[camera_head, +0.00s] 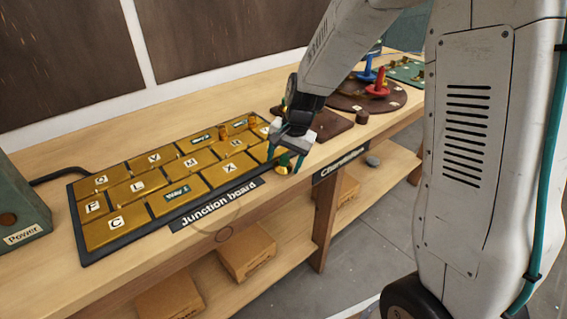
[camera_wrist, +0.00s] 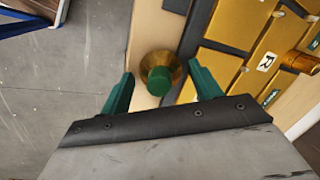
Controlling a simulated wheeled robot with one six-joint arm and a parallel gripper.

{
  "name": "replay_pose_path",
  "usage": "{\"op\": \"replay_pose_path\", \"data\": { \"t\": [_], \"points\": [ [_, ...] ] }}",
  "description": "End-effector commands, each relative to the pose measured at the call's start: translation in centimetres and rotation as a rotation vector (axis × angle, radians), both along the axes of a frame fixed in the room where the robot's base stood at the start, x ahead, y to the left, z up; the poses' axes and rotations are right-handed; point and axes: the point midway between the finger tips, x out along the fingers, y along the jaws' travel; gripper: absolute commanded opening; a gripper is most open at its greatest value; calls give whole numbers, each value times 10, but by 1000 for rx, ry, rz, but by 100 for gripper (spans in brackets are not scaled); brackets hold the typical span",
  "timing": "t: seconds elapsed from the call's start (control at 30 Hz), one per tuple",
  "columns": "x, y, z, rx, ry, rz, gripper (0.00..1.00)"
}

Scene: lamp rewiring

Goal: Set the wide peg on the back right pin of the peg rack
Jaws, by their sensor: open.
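A gold, flared piece with a green top (camera_head: 283,164) stands on the bench beside the near right corner of the junction board; I cannot tell for sure that it is the wide peg. My gripper (camera_head: 290,160) is over it, pointing down. In the wrist view the same piece (camera_wrist: 159,72) lies between the open green fingers of my gripper (camera_wrist: 160,92), with gaps on both sides. A dark brown board (camera_head: 330,122) behind my gripper may be the peg rack; its pins are mostly hidden by my arm.
The junction board (camera_head: 152,207) with gold lettered tiles fills the bench to the left; a gold cylinder (camera_head: 236,127) stands on it. A green power box (camera_head: 18,205) is at far left.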

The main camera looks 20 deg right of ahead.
Motion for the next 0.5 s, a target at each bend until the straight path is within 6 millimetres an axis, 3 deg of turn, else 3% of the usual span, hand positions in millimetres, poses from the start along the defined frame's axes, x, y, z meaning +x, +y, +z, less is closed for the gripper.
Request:
{"op": "replay_pose_path", "data": {
  "t": [0.13,0.3,0.5],
  "points": [
    [0,0,0,0,0,0,63],
    [0,0,1,0,0,0,16],
    [0,0,0,0,2,-1,8]
  ]
}}
